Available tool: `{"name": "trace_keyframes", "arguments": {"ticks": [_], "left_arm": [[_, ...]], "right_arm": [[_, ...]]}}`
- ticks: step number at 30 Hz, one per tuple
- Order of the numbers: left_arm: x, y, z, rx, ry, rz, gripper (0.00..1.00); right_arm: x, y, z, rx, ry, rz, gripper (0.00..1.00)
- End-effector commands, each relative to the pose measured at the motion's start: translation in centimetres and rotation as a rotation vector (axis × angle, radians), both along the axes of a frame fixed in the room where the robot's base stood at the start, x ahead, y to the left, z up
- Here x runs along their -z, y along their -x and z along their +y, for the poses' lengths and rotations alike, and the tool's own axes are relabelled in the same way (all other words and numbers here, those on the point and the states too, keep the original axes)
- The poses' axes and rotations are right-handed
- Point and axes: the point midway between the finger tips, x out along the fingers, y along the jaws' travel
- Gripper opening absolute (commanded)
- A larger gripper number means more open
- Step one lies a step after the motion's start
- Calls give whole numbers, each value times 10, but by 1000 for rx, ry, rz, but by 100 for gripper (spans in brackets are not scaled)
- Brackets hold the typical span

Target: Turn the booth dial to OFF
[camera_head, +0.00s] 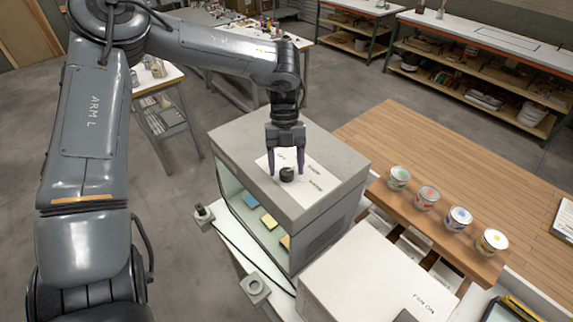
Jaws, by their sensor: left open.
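The booth (232,138) is a grey box with an open, lit front that stands left of the wooden table. On its top is a white label plate (318,190) with small printed words, too small to read surely. The black dial (287,174) sits on this plate. My left gripper (286,172) points down over the dial, its two fingers apart on either side of it. I cannot tell whether the fingers touch the dial. Which word the dial points at is not clear. My right gripper is not in view.
Several paint cans, among them a green-marked one (398,178) and a yellow-marked one (491,242), stand on a wooden rack right of the booth. A white box (365,275) stands in front. Coloured cards (268,221) lie inside the booth.

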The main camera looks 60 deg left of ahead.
Motion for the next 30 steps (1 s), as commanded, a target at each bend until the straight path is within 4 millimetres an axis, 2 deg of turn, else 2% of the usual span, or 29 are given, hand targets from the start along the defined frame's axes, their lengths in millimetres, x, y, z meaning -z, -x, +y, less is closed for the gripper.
{"name": "trace_keyframes", "arguments": {"ticks": [12,23,30], "left_arm": [[6,1,-3,1,0,-2,64],[6,1,-2,0,-1,-1,9],[6,1,-2,-19,0,-1,9]], "right_arm": [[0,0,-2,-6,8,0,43],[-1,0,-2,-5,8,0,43],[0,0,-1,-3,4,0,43]]}}
